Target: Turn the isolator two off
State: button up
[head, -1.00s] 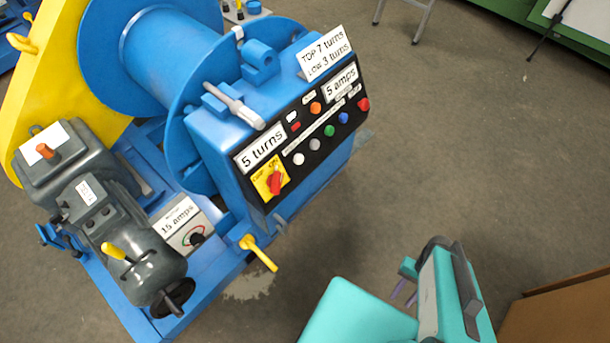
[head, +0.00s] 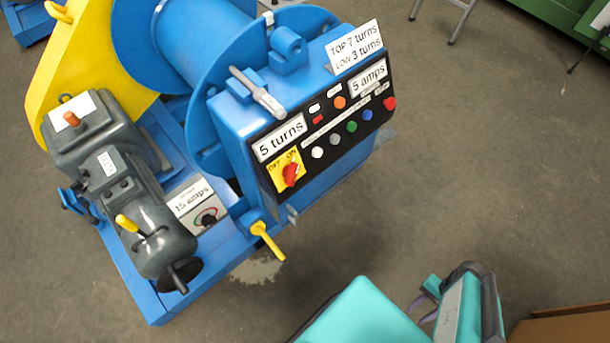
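A red rotary isolator switch (head: 291,173) sits on a yellow plate marked OFF and ON, at the lower left of the black control panel (head: 330,168). Its handle appears to point up toward the ON side. I see no number on it, so I cannot tell if it is isolator two. Another dial (head: 206,218) is on the white "15 amps" box, low beside the motor. My gripper (head: 422,306) is at the bottom right, well away from the panel. Its two grey-purple fingers look apart and empty, partly hidden behind my teal arm.
The blue winch frame (head: 228,262) carries the drum, a grey motor (head: 150,228) and a yellow guard (head: 88,45). A yellow lever (head: 268,242) sticks out below the panel. A brown box (head: 565,328) is at the lower right. The floor (head: 480,170) right of the winch is clear.

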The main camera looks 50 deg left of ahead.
aim_at(290, 173)
jog(key=z, duration=0.35)
jog(key=k, duration=0.6)
jog(key=u, duration=3.2)
